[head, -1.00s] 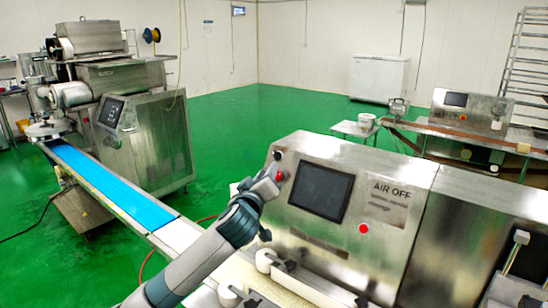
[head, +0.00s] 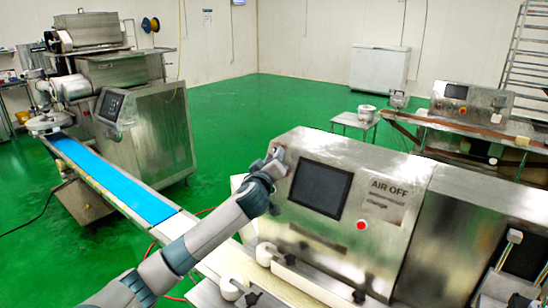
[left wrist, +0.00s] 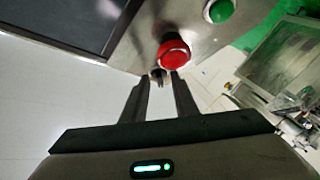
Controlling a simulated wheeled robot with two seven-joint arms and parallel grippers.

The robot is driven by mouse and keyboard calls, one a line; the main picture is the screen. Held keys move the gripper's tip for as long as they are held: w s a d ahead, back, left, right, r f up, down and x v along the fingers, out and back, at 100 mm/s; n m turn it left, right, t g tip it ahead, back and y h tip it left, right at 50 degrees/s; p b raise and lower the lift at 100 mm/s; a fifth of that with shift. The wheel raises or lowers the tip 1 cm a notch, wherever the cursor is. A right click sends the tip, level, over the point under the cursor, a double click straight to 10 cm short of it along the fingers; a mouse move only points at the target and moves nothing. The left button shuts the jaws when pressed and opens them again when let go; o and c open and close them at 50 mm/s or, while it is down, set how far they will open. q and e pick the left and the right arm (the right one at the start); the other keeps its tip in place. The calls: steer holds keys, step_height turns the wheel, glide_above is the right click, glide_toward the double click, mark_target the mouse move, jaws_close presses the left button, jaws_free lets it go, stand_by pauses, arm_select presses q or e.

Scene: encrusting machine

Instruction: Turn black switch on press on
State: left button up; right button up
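The press (head: 385,240) is the steel machine with a dark screen (head: 321,188) on its slanted face. My left gripper (head: 277,158) is at the upper left corner of that face and hides the controls there. The fingers are apart, with gaps beside the switch. Contact with it cannot be told. My right gripper is not in view.
A green button (left wrist: 219,10) sits beyond the red one. A red light (head: 361,225) is below the "AIR OFF" label on the press. A blue conveyor belt (head: 110,178) runs at the left. Green floor (head: 260,105) is open behind the press.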

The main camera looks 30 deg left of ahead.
arm_select(q)
steer(key=shift+c, duration=0.7)
jaws_close()
